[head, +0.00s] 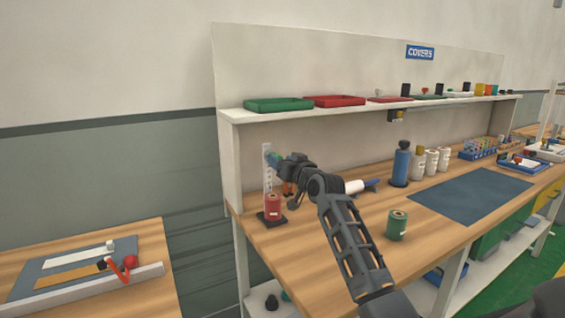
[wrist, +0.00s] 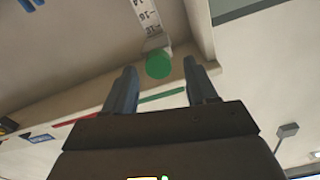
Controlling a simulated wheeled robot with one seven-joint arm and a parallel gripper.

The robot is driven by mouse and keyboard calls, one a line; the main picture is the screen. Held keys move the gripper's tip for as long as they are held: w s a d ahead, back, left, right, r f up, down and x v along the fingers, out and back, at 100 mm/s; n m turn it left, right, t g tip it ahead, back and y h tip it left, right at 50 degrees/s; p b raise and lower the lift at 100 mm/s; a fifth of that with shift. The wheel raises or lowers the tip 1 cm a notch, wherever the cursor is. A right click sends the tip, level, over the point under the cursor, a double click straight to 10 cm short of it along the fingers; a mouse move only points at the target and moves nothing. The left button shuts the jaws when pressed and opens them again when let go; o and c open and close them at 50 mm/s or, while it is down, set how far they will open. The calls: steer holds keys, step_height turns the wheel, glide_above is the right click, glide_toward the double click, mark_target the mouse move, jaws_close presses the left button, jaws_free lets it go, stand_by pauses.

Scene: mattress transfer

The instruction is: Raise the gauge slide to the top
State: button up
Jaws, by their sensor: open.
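The gauge is an upright white scale strip with dark markings (head: 266,176) at the left end of the bench, and its scale also shows in the wrist view (wrist: 147,15). The slide's round green knob (wrist: 158,66) shows in the wrist view at the end of a pale block on the scale. My gripper (head: 279,160) is at the upper part of the gauge. In the wrist view its two fingers (wrist: 160,72) are apart, with the knob seen between their tips. I cannot tell whether either finger touches it. My gripper partly hides the slide in the head view.
A red spool (head: 272,206) stands below my gripper, in front of the gauge. A green spool (head: 397,225), a blue bottle (head: 401,166) and several white bottles stand to the right. A shelf (head: 340,112) with trays runs above. The dark mat (head: 470,196) is clear.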

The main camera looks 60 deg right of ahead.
steer(key=b+v, duration=0.1)
steer(key=v, duration=0.6)
steer(key=shift+s+a, duration=0.2)
steer(key=shift+s, duration=0.05)
stand_by(0.3)
steer(key=s+a+f+y, duration=0.1)
steer(key=s+a+f, duration=0.1)
steer(key=a+f, duration=0.55)
steer(key=s+a+f+n+y, duration=0.1)
steer(key=s+a+f, duration=0.25)
steer(key=a, duration=0.75)
steer(key=s+a+f+y, duration=0.1)
steer(key=a+f, duration=0.5)
steer(key=a, duration=0.4)
steer(key=s+a+f+n+y, duration=0.2)
steer(key=s+a+n, duration=0.1)
steer(key=s+a, duration=0.9)
steer(key=s+a+r+n+y, duration=0.2)
steer(key=s, duration=0.5)
steer(key=s+a+r+n+y, duration=0.2)
steer(key=s+r, duration=0.1)
steer(key=s, duration=0.5)
steer(key=shift+n+g, duration=0.3)
